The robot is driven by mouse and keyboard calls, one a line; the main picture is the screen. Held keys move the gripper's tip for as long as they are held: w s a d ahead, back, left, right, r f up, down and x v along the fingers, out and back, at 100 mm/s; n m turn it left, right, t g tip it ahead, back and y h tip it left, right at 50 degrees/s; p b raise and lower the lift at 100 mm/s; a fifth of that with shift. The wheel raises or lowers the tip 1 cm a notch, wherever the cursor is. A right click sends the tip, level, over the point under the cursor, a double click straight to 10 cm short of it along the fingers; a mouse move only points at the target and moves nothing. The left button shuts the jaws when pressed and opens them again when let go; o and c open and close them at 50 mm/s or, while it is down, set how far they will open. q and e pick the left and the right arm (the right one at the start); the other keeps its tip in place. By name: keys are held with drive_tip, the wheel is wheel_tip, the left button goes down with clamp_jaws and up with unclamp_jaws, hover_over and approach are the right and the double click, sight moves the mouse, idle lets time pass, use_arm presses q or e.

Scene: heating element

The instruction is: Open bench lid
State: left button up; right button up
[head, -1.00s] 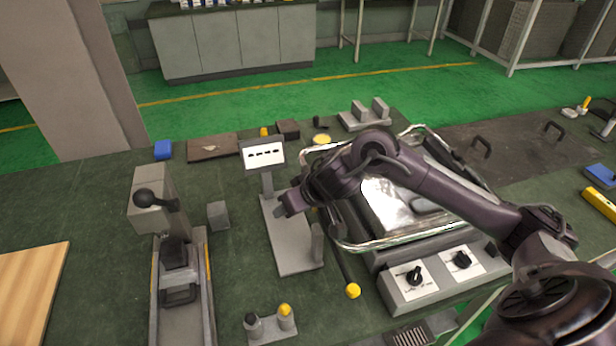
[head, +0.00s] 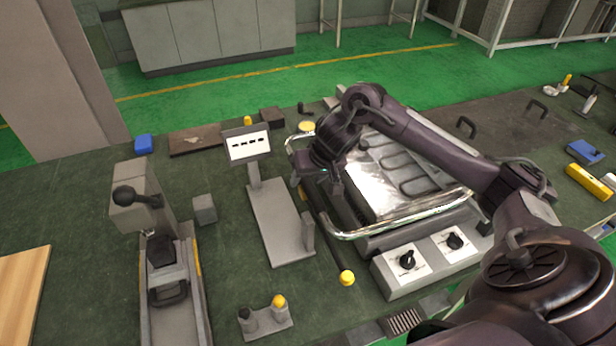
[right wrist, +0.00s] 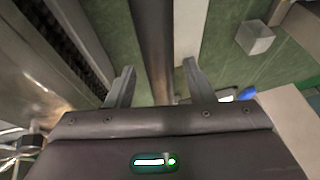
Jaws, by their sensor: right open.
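A dark panel with two black handles (head: 537,108) lies in the bench top at the right; I cannot tell whether this is the bench lid. The heating unit (head: 385,205) has a shiny metal plate, a bent chrome rail (head: 400,222) and two black knobs on its front. A dark rod with a yellow knob (head: 347,278) runs along its left side. My right gripper (head: 337,190) points down at the unit's left edge. In the right wrist view its fingers (right wrist: 158,85) are apart, with a dark bar (right wrist: 154,45) showing between them; contact cannot be told. My left gripper is out of view.
A small sign on a grey base (head: 278,225) stands left of the right gripper. A lever device (head: 170,270) and a two-button block (head: 265,317) are further left and in front. A blue block and a yellow tool (head: 590,181) lie at the right.

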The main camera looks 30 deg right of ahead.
clamp_jaws()
idle(0.3)
drive_tip(key=shift+r, duration=0.15)
